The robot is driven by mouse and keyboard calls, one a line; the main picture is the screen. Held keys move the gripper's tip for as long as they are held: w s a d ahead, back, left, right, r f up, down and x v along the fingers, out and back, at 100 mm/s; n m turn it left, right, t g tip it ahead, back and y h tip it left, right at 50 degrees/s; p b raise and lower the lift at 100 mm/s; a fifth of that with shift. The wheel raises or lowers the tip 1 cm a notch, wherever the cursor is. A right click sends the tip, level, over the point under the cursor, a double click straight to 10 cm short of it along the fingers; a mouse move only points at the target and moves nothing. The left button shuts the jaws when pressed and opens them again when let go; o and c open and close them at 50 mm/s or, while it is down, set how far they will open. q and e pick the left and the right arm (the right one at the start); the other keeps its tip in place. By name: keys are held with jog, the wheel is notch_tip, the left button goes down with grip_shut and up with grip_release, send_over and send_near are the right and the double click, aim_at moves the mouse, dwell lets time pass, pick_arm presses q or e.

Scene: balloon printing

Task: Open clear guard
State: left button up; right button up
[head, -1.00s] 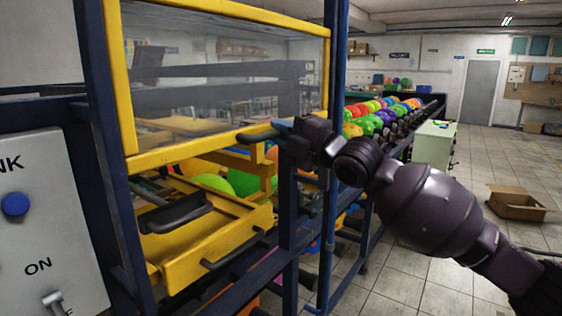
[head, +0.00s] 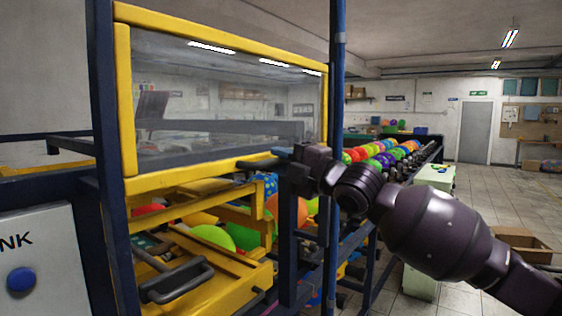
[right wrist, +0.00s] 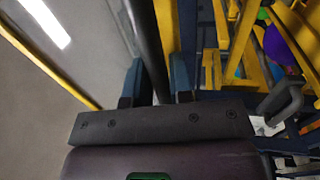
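The clear guard (head: 230,100) is a see-through panel in a yellow frame, in the left half of the head view. It stands raised above the yellow printing tray (head: 200,285), with an open gap below it. My right gripper (head: 283,155) is at the guard's lower right edge. In the right wrist view its blue fingers (right wrist: 157,82) lie on both sides of the guard's dark handle bar (right wrist: 146,35) and appear closed on it. Part of the handle is hidden behind the gripper. My left gripper is not in view.
Blue posts (head: 338,120) frame the machine close to my right gripper. A grey control box (head: 45,255) with a blue button stands at the lower left. A rack of colourful balloons (head: 385,152) runs behind my arm. A cardboard box (head: 520,245) lies on the floor at right.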

jog(key=o, duration=0.3)
jog(key=b+v, duration=0.2)
jog(key=v, duration=0.9)
jog(key=shift+a, duration=0.1)
